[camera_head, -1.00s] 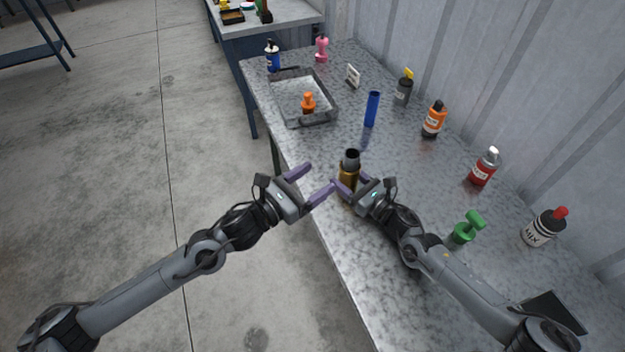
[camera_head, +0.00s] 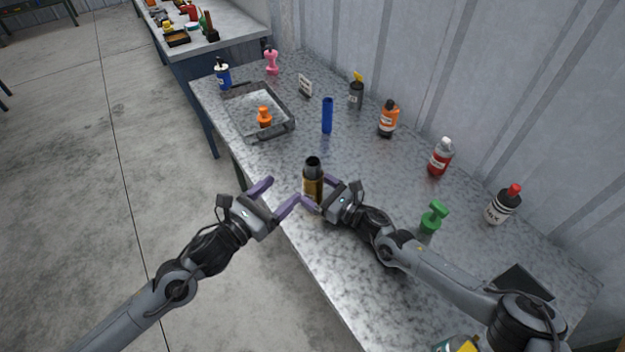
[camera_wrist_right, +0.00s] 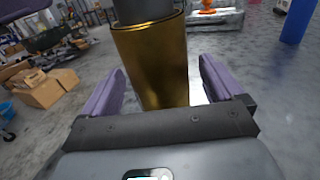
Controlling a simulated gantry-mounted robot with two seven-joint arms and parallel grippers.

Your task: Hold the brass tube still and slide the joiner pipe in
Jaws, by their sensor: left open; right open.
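The brass tube (camera_head: 313,190) stands upright near the table's front edge. A dark grey pipe (camera_head: 313,166), apparently the joiner pipe, sticks up from its top; how deep it sits is hidden. In the right wrist view the brass tube (camera_wrist_right: 152,62) rises between the purple fingers, with the dark pipe (camera_wrist_right: 145,10) above it. My right gripper (camera_head: 320,194) is open, its fingers on either side of the tube, with a gap visible at the right finger. My left gripper (camera_head: 278,193) is open and empty, left of the tube, around the table's front edge.
A grey tray (camera_head: 283,131) holding an orange object (camera_head: 264,117) lies beyond the tube. A blue cylinder (camera_head: 327,115) stands behind it. Bottles, including a red one (camera_head: 440,157), line the wall side. A green object (camera_head: 432,217) stands near my right arm. Table around the tube is clear.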

